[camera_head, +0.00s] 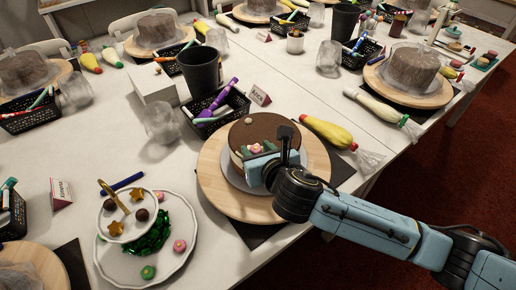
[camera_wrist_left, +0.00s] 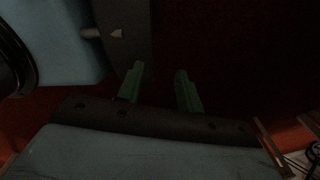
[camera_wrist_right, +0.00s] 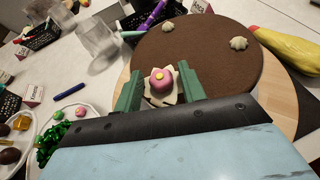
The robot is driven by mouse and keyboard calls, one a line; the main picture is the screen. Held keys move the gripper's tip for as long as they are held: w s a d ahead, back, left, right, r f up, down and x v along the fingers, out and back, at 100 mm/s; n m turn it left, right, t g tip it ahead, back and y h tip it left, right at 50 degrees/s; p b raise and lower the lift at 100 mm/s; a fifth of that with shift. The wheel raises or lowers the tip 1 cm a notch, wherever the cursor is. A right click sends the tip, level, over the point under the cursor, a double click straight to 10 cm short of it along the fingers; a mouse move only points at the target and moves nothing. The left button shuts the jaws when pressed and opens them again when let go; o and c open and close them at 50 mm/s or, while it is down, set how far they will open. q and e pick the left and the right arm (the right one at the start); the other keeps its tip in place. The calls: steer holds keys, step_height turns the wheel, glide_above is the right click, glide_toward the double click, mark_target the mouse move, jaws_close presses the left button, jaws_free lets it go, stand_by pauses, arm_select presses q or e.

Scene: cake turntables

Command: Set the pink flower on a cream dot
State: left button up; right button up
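The pink flower (camera_wrist_right: 161,80) with a yellow centre sits on a cream dot (camera_wrist_right: 152,97) on top of the brown cake (camera_wrist_right: 205,62). The flower also shows in the head view (camera_head: 257,148). My right gripper (camera_wrist_right: 160,75) is over the near part of the cake, its green fingers apart on either side of the flower with small gaps. Two more cream dots, one at the far edge (camera_wrist_right: 168,28) and one at the right (camera_wrist_right: 239,43), are bare. My left gripper (camera_wrist_left: 159,72) is open and empty, away from the table, and outside the head view.
The cake stands on a wooden turntable (camera_head: 211,185). A yellow piping bag (camera_head: 328,132) lies to its right. A white plate (camera_head: 108,262) with flowers and a small tiered dish is at the left. A glass (camera_head: 162,123), black cup (camera_head: 200,70) and pen basket (camera_head: 215,115) stand behind.

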arm_select(q)
steer(key=shift+w+d, duration=0.2)
arm_select(e)
steer(key=shift+o, duration=0.5)
steer(key=shift+r, duration=0.1)
steer(key=shift+s+r, duration=0.15)
arm_select(q)
steer(key=shift+d+r+p, duration=1.15)
steer(key=shift+d+p, duration=0.05)
steer(key=shift+d, duration=0.25)
arm_select(e)
steer(key=v, duration=1.1)
steer(key=shift+s+d, duration=0.2)
steer(key=shift+s, duration=0.05)
